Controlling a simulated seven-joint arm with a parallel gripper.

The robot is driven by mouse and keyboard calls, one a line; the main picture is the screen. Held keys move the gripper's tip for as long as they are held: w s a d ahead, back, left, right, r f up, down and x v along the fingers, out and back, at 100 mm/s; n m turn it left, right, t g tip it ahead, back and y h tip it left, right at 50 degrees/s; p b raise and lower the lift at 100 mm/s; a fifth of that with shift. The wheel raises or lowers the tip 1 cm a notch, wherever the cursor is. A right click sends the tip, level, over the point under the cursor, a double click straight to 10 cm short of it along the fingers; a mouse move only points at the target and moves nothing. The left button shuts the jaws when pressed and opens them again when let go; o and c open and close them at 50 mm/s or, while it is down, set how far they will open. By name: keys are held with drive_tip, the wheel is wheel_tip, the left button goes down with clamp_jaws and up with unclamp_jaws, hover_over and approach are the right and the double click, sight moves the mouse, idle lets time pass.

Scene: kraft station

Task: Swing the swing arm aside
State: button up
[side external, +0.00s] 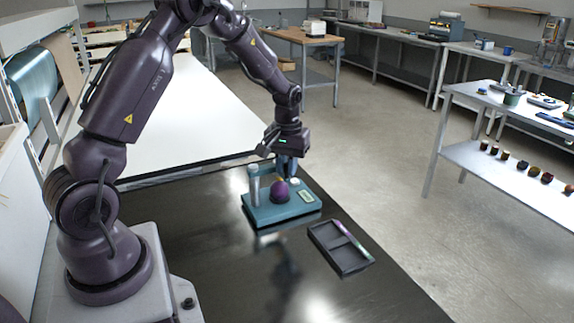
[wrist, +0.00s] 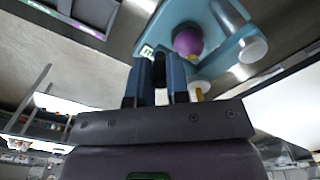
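The teal station base (side external: 262,215) stands on the dark tabletop. It carries a purple rounded part (side external: 280,192) with a small yellow piece above it, an upright grey post (side external: 254,188) at its left and a light label. A pale knob (side external: 294,181) shows just beside my fingers. I cannot clearly make out which part is the swing arm. My gripper (side external: 287,168) points down over the back of the station. In the wrist view my blue fingers (wrist: 156,82) stand apart, with a dark shape between them. A white knob (wrist: 198,87) is beside the right finger; contact is unclear.
A dark divided tray (side external: 341,248) lies right of the station, with a purple and green strip along its edge. The tabletop left of the station is clear. A white surface (side external: 150,120) lies behind it; benches stand farther back.

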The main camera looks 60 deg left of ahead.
clamp_jaws()
drive_tip(key=shift+s, duration=0.1)
drive_tip(key=s+m, duration=1.2)
drive_tip(key=m, duration=0.6)
drive_tip(key=shift+s+a, duration=0.15)
drive_tip(key=shift+s, duration=0.05)
idle(0.4)
drive_tip(key=o, duration=0.7)
unclamp_jaws()
